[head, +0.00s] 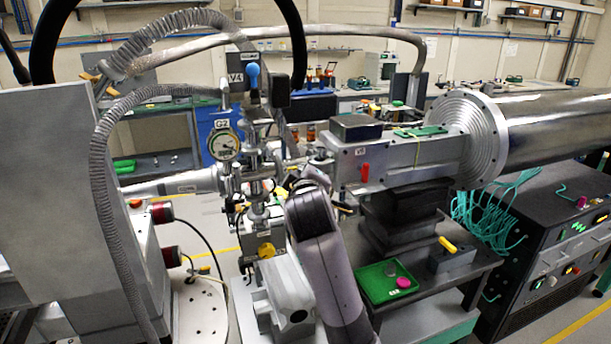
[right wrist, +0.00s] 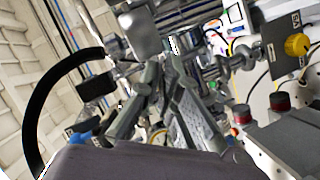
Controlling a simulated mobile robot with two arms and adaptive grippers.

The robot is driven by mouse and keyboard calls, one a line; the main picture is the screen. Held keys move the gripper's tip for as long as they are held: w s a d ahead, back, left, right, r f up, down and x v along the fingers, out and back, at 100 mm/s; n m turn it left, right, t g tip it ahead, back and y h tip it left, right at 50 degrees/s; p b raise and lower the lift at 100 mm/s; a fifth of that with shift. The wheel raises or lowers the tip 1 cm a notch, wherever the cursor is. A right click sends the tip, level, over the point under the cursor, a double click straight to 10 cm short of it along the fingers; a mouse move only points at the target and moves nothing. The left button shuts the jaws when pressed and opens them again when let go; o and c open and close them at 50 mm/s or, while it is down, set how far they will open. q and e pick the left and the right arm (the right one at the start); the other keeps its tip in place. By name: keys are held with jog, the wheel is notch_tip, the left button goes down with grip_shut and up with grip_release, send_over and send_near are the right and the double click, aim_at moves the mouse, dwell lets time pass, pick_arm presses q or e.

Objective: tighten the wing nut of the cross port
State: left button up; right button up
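The metal cross (head: 254,180) stands upright left of centre in the head view, with the round G2 gauge (head: 224,145) on its left and the blue-handled V4 valve (head: 253,76) above. Clamps and flanges crowd its ports. I cannot pick out the wing nut with certainty. My right gripper (head: 306,174) is close to the cross's right side, mostly hidden by its own wrist. In the right wrist view its two fingers (right wrist: 164,72) reach up and converge among metal fittings. Whether they touch or hold anything is unclear. My left gripper is not in view.
A grey box (head: 395,158) with a red handle stands right of the cross, joined to a large steel tube (head: 555,120). Below is a green tray (head: 380,290) with small parts. A yellow knob (head: 266,250) sits under the cross. Ribbed hoses (head: 105,200) hang at left.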

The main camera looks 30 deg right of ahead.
jog(key=o, duration=0.4)
jog(key=shift+o, duration=0.2)
jog(key=v, duration=1.2)
jog(key=shift+f, duration=0.1)
